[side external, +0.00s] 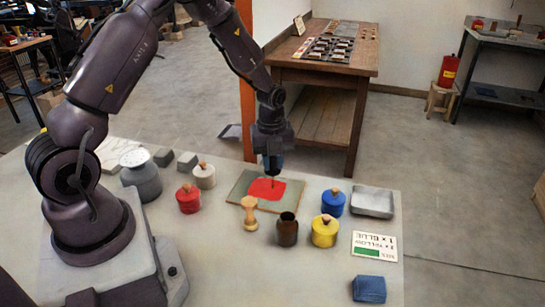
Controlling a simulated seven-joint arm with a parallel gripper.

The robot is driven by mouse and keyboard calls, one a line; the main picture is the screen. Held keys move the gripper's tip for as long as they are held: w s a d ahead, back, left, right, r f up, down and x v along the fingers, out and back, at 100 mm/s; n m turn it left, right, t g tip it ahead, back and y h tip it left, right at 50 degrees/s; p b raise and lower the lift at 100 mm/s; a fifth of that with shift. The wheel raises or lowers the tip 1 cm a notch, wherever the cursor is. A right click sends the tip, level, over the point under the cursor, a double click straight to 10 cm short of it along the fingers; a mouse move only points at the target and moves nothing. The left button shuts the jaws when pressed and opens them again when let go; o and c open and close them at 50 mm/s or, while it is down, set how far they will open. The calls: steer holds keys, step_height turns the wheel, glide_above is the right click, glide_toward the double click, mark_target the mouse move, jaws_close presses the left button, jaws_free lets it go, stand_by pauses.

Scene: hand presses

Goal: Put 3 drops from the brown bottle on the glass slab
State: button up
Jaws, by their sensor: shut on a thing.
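The glass slab (239,192) is a flat greenish plate with a patch of red (262,191) spread on it. My gripper (272,170) is over the slab's right part, pointing down, shut on a slim dark tool (273,183) whose lower end is at or just above the red. I cannot tell whether it touches, nor exactly what the tool is. The brown bottle (287,231) stands upright and open-necked in front of the slab, apart from my gripper. No separate drops can be made out on the slab.
A wooden muller-like piece (250,214) stands at the slab's front edge. Red (188,199), white (204,176), blue (333,203) and yellow (324,231) pots stand around. A grey tray (373,202), a lettered card (375,246) and a blue cloth (369,289) lie at the right.

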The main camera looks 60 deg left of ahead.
steer(key=shift+f, duration=0.5)
stand_by(1.0)
stand_by(0.4)
steer(key=shift+r, duration=3.55)
steer(key=shift+r, duration=0.1)
steer(key=shift+r, duration=0.8)
